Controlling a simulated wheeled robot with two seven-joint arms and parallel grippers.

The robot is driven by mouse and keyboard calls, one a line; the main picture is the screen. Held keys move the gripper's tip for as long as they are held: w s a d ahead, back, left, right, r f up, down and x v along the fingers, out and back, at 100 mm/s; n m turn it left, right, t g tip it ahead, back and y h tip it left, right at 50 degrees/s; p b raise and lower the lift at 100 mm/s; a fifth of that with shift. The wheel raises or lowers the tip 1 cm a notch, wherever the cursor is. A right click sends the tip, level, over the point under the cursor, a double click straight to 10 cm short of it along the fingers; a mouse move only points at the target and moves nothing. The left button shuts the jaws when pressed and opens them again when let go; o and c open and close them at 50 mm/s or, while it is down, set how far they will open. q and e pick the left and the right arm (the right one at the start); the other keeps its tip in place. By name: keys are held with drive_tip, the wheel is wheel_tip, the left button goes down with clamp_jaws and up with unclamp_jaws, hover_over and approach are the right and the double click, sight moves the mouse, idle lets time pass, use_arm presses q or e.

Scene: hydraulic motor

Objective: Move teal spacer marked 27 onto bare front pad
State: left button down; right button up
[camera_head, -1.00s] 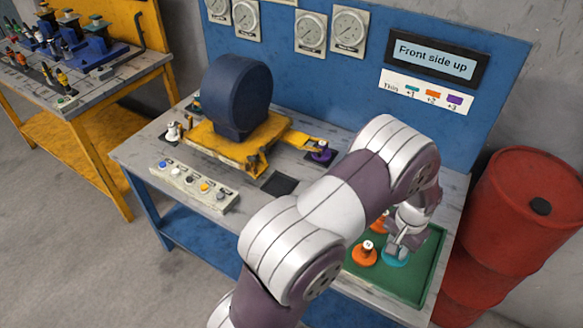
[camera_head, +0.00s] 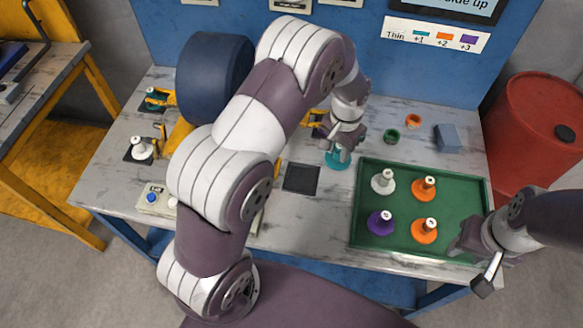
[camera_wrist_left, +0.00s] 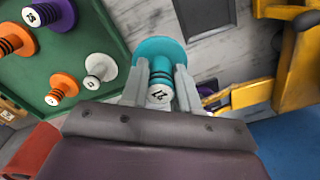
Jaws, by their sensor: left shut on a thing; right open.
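The teal spacer (camera_head: 337,160) is in my left gripper (camera_head: 340,150), over the table between the green tray and the bare pad. In the left wrist view the shut fingers (camera_wrist_left: 160,85) grip its ribbed stem, with the teal flange (camera_wrist_left: 160,50) beyond and a white top (camera_wrist_left: 159,95) whose mark looks like 27. Whether the flange touches the table is unclear. The bare front pad (camera_head: 301,178) is a dark square left of and nearer than the spacer; it also shows in the left wrist view (camera_wrist_left: 203,14). My right gripper (camera_head: 474,262) is open and empty by the tray's right front corner.
The green tray (camera_head: 365,207) holds white, purple and two orange spacers. A green ring (camera_head: 391,135), an orange ring (camera_head: 413,121) and a blue-grey block (camera_head: 447,138) lie behind it. The blue motor (camera_head: 205,75) and its yellow base are partly hidden by my left arm.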

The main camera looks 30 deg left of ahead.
use_arm(q)
drive_tip(key=s+a+f, duration=0.1)
drive_tip(key=a, duration=0.1)
drive_tip(key=s+a+f, duration=0.1)
drive_tip(key=a+f, duration=0.1)
drive_tip(key=a, duration=0.1)
drive_tip(key=s+a+f+p, duration=0.1)
drive_tip(key=a+f, duration=0.1)
drive_tip(key=shift+s+a, duration=0.4)
drive_tip(key=f, duration=0.3)
drive_tip(key=shift+s+a+f, duration=0.15)
drive_tip(key=shift+a+f, duration=0.05)
drive_tip(key=shift+f, duration=0.6)
drive_tip(key=shift+f, duration=0.15)
drive_tip(key=c, duration=0.8)
unclamp_jaws()
